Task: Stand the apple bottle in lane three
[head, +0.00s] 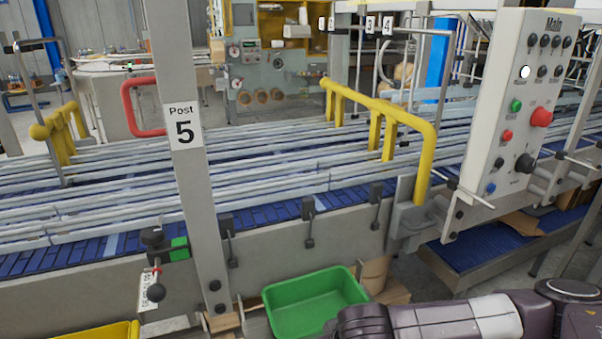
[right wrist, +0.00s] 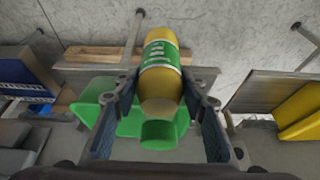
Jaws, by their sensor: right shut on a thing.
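In the right wrist view a bottle (right wrist: 162,60) with yellow contents, a green and white label and a green cap (right wrist: 165,133) sits between the fingers of my right gripper (right wrist: 160,92), which is shut on it. The cap end points toward the bottom of that view. In the head view my right arm comes in at the bottom right; its gripper and the bottle are outside that view. The conveyor lanes (head: 120,195) are blue belts divided by long pale rails. Small numbered plates (head: 387,25) hang at the back; I cannot tell which lane is three. My left gripper is not in view.
Yellow guard rails (head: 428,150) and a control panel (head: 505,110) stand at the right. A green bin (head: 315,305) and a yellow bin (head: 105,332) are below the conveyor's front side.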

